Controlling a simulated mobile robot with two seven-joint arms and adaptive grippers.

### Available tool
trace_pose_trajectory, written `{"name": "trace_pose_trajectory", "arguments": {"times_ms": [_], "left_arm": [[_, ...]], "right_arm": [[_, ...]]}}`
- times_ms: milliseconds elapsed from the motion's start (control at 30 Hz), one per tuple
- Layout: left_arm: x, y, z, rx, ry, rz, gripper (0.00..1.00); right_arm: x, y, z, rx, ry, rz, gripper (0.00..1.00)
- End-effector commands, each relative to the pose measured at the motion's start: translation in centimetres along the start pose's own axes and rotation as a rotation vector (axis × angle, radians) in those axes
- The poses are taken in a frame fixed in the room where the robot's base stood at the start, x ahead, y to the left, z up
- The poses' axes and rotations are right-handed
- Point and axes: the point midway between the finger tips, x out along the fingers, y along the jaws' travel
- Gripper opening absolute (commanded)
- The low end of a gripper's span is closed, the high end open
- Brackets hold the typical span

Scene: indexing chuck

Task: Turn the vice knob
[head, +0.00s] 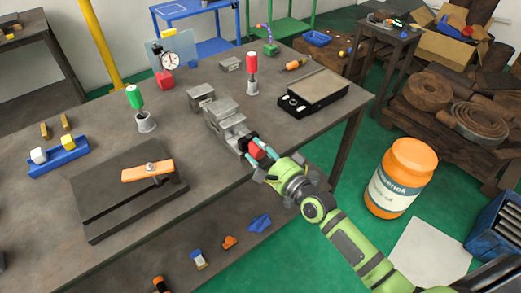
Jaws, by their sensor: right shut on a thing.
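The grey metal vice (226,122) sits on the dark workbench near its front edge. Its red knob (257,152) is at the near end, facing the front of the bench. My right gripper (258,147) reaches in from the lower right and is shut on the red knob, with a finger on either side of it. The fingers and palm hide part of the knob. My left gripper does not show in the head view.
An orange barrel (402,177) stands on the green floor at right.

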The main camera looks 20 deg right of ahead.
Motion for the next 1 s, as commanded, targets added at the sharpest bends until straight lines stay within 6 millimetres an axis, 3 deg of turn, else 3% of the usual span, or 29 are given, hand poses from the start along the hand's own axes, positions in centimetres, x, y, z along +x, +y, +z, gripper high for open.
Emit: {"name": "trace_pose_trajectory", "arguments": {"times_ms": [1000], "left_arm": [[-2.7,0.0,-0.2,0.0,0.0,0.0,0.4]], "right_arm": [[0.0,-0.2,0.0,-0.968,0.037,-0.007,0.12]]}}
